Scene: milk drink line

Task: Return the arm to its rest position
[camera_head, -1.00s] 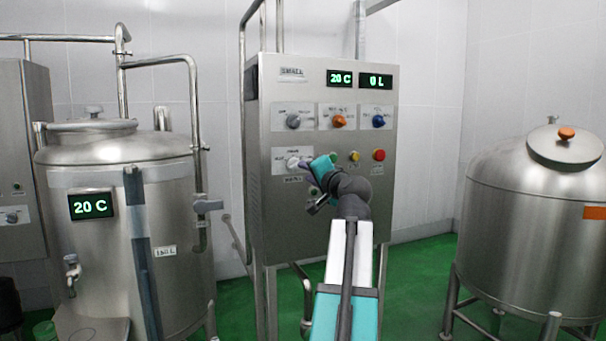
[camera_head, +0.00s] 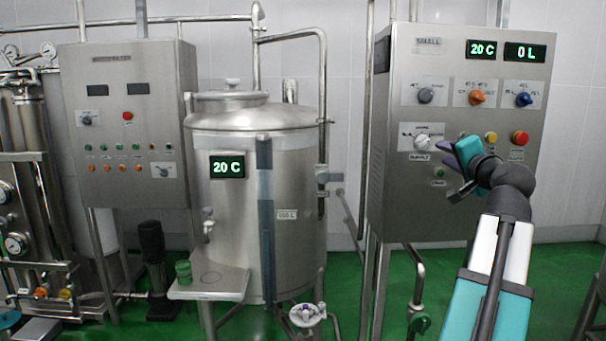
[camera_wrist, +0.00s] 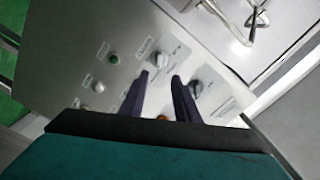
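My arm reaches up from the lower right in the head view, toward the steel control panel (camera_head: 405,215) labelled SMALL. Nothing is held there. A grey knob (camera_wrist: 162,60) shows beyond the gap and another knob (camera_wrist: 195,88) is right of the fingers. Contact with the panel is not visible.
The panel's displays read 20 C (camera_head: 481,49) and 0 L (camera_head: 525,52). A steel tank (camera_head: 290,180) with a 20 C display stands left of the panel. Another control cabinet (camera_head: 140,60) and pipework are farther left. Green floor (camera_head: 390,285) shows below.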

